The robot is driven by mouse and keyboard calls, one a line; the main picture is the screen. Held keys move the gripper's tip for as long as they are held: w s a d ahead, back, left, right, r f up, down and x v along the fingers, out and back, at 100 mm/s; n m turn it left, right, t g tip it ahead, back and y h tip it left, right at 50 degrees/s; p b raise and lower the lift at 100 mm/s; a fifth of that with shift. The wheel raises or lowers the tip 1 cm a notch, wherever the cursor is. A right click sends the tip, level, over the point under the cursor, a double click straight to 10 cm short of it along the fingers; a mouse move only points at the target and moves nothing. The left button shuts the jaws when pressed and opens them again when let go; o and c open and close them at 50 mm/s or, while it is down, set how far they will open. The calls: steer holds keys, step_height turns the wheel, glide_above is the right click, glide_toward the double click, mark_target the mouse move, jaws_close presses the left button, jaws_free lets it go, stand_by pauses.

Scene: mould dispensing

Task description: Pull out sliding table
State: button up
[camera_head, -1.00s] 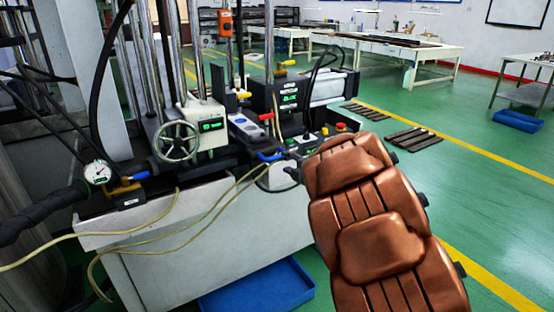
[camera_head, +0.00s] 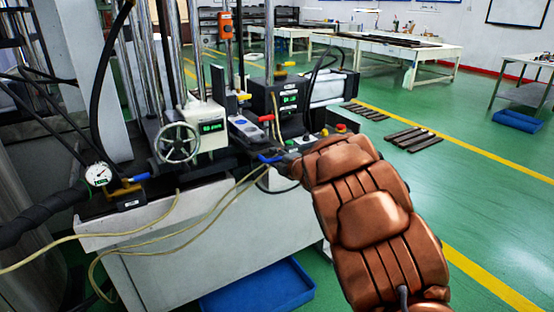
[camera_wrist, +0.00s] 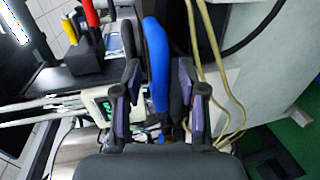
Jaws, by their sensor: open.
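A blue handle (camera_head: 270,157) sticks out at the front right of the machine's dark bed. In the wrist view the blue handle (camera_wrist: 156,65) runs lengthwise between the two fingers of my gripper (camera_wrist: 158,80). The fingers are apart, one on each side of the handle, and gaps show beside it. In the head view my gripper (camera_head: 284,160) is small and dark at the end of my brown arm, close to the handle's right end. The sliding table itself cannot be clearly told from the dark machine bed.
Yellow hoses (camera_head: 215,212) hang down the white machine front near the handle, and show close to the right finger in the wrist view (camera_wrist: 205,60). A red lever (camera_head: 267,118) and handwheel (camera_head: 176,142) stand behind. A blue bin (camera_head: 258,290) lies below.

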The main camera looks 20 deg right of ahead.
jaws_close()
stand_by(0.6)
